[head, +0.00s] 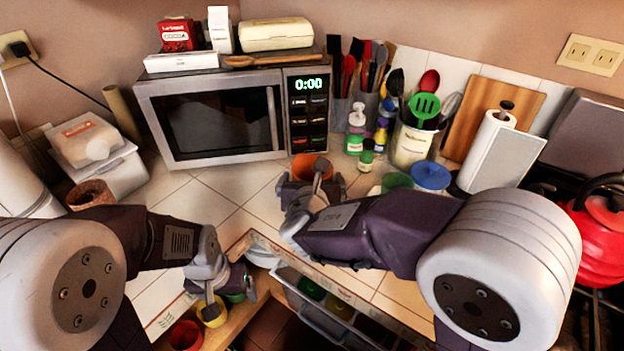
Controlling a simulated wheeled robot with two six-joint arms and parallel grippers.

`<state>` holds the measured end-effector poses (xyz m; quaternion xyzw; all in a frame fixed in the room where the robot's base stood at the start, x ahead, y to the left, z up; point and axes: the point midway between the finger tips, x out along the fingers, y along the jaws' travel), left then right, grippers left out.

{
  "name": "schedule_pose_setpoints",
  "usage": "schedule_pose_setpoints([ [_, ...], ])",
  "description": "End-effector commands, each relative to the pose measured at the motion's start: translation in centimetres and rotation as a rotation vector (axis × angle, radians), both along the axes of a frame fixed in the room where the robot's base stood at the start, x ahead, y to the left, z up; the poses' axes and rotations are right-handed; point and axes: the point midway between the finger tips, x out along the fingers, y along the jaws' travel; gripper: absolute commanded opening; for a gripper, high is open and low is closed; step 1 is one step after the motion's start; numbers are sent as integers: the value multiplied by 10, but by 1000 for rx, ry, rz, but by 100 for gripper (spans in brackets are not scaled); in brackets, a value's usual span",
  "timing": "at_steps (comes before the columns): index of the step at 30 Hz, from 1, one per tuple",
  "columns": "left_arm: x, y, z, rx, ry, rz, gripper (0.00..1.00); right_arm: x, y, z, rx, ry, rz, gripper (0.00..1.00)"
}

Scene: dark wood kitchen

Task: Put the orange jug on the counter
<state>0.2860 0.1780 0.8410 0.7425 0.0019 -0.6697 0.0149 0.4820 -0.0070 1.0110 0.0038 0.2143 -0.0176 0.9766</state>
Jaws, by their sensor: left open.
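An orange jug (311,165) shows at the middle of the head view, above the tiled counter (215,190) in front of the microwave's right side. My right gripper (312,186) is at the jug, with dark fingers on either side of its lower part. The gripper hides much of the jug, so I cannot tell whether the fingers press on it or whether its base touches the tiles. My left gripper (222,291) is open at the lower left, over a yellow cup (213,313) near the wooden drawer edge.
An open drawer (330,312) with colored items lies below the counter edge. A red cup (186,336) is at lower left. A microwave (215,120) stands behind. A utensil crock (411,145), bottles and a blue-lidded container (430,177) crowd the right. Tiles left of the jug are clear.

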Motion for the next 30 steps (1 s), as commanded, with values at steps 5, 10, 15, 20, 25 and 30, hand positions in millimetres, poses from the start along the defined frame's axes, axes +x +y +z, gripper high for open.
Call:
schedule_pose_setpoints([
  [5, 0, 0, 6, 0, 0, 0, 82, 0, 0, 6, 0, 0, 0, 100],
  [10, 0, 0, 10, 0, 0, 0, 82, -23, 2, 17, 2, -2, 5, 100],
  [15, 0, 0, 18, 0, 0, 0, 82, -56, 3, 33, 2, -2, 5, 100],
  [20, 0, 0, 24, 0, 0, 0, 82, -84, 4, 45, 2, -1, 5, 100],
  [25, 0, 0, 28, 0, 0, 0, 82, -103, 5, 52, 0, -1, 3, 100],
  [30, 0, 0, 28, 0, 0, 0, 82, -109, 4, 54, 0, 0, 0, 100],
])
